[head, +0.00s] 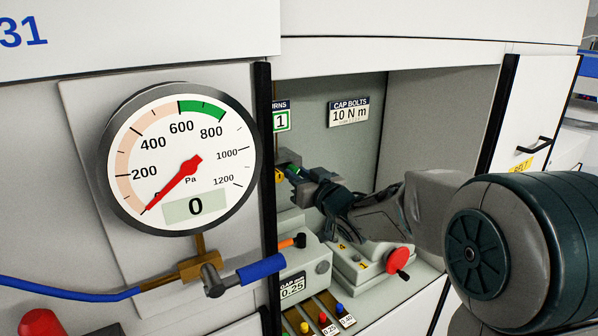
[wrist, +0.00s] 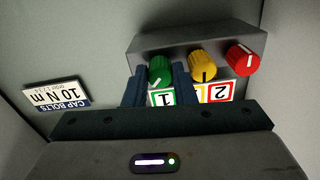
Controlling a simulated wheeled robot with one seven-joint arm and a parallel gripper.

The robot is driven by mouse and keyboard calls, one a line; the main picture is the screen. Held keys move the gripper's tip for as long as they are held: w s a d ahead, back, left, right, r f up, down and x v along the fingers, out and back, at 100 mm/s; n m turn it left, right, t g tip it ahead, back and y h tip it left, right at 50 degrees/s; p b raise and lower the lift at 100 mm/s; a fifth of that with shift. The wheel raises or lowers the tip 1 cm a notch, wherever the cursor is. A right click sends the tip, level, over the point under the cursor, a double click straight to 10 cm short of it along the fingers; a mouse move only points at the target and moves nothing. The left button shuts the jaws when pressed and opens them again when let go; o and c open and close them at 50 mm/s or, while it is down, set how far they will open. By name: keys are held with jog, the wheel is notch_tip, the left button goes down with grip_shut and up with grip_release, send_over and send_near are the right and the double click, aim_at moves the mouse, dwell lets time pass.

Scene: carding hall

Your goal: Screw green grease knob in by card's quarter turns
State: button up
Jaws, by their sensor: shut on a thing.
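In the wrist view the green grease knob (wrist: 160,66) is on a grey block (wrist: 140,47), between my gripper's fingers (wrist: 160,84). My gripper is shut on it. A white line on the knob's face points down and slightly left in that view. Below it is a green-bordered card (wrist: 163,98) reading 1, upside down. In the head view my gripper (head: 297,174) reaches into the recess, with a bit of green knob (head: 292,169) at its tips. A green-bordered turns card (head: 281,121) reading 1 is on the back wall, partly hidden by the black post.
Yellow (wrist: 203,66) and red (wrist: 242,58) knobs sit beside the green one. A red-bordered card (wrist: 218,92) reads 2. A cap bolts sign (head: 348,112) says 10 N m. The pressure gauge (head: 180,158) reads 0.

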jog(key=shift+m+p, duration=2.1)
jog(key=shift+m, duration=2.5)
jog(key=shift+f, duration=0.1)
jog(key=o, duration=1)
jog(key=shift+s+a, duration=0.1)
jog(key=shift+s, duration=0.1)
jog(key=b+v, duration=0.2)
jog(key=v, duration=1.1)
jog(key=shift+s+d, duration=0.2)
jog(key=shift+d, duration=0.1)
